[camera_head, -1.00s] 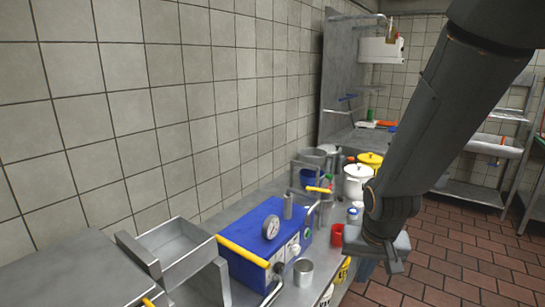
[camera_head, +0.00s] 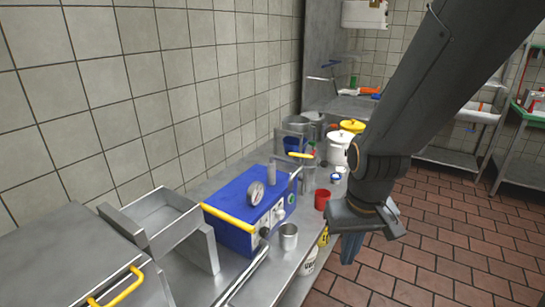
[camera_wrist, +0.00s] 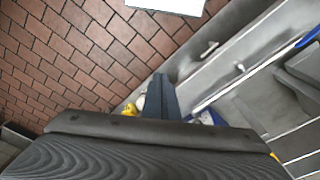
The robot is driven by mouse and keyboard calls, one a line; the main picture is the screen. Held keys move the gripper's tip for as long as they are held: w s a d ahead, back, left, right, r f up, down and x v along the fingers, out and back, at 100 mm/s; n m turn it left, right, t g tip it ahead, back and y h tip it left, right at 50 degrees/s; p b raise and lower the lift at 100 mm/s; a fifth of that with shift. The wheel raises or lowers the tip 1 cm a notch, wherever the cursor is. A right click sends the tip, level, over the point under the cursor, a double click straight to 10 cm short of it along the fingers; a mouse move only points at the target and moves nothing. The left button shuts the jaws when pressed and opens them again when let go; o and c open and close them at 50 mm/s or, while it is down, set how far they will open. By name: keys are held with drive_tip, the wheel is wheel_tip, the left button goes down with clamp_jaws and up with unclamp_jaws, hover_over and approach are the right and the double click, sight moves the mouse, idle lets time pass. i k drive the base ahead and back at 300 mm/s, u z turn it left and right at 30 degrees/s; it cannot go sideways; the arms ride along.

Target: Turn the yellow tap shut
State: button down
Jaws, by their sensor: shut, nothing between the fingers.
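A yellow lever (camera_head: 297,155) sits on a metal fitting behind the blue box; it looks like the tap handle. I cannot tell which way the lever closes. My gripper (camera_head: 351,248) is shut and empty, pointing down over the floor side of the counter, to the right of the box and apart from it. In the wrist view its fingers (camera_wrist: 159,97) lie together.
A metal cup (camera_head: 288,236) and a red cup (camera_head: 322,199) stand on the counter near the box. White and yellow-lidded pots (camera_head: 339,150) stand farther back. The tiled floor (camera_head: 440,250) at right is clear.

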sight(292, 154)
drive_tip(key=k, duration=0.6)
drive_tip(key=z, duration=0.65)
drive_tip(key=i, duration=1.4)
drive_tip(key=u, duration=0.45)
